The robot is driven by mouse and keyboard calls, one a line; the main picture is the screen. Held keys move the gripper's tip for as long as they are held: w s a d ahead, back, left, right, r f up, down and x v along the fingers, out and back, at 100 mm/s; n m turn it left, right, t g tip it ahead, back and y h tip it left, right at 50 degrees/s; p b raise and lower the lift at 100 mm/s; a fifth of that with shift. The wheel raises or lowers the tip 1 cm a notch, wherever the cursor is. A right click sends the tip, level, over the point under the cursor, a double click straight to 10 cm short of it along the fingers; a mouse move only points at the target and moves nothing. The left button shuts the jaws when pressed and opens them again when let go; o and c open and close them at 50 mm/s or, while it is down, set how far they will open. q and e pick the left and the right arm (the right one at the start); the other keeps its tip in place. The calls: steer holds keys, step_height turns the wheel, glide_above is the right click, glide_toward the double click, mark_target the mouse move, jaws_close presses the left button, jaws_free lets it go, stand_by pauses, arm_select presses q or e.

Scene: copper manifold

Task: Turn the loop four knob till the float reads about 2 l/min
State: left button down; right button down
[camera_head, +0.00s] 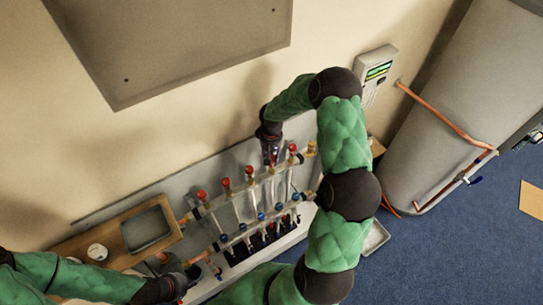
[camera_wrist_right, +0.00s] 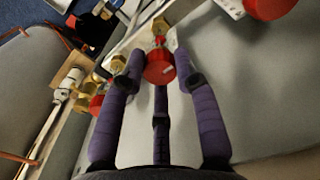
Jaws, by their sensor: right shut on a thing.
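The copper manifold carries a row of red knobs (camera_head: 226,183) along its upper rail, with clear flow tubes (camera_head: 238,206) below them. My right gripper (camera_head: 271,156) reaches down onto the second red knob from the right and hides it in the head view. In the right wrist view its purple fingers close around this red knob (camera_wrist_right: 159,69), so it is shut on the knob. The float readings are too small to make out. My left gripper (camera_head: 190,274) is low at the left, near the manifold's lower left end; its jaw opening is unclear.
A neighbouring red knob (camera_wrist_right: 270,6) is close to the fingers. A wooden board with a grey tray (camera_head: 149,227) lies left of the manifold. A wall controller (camera_head: 378,70) and a large grey tank (camera_head: 440,110) with copper pipe stand at the right.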

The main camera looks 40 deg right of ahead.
mark_target(271, 157)
steer(key=shift+w+n, duration=0.1)
steer(key=shift+n, duration=0.8)
steer(key=shift+r, duration=0.1)
steer(key=c, duration=0.9)
jaws_free()
step_height(271, 157, up, 12)
steer(key=shift+f, duration=0.1)
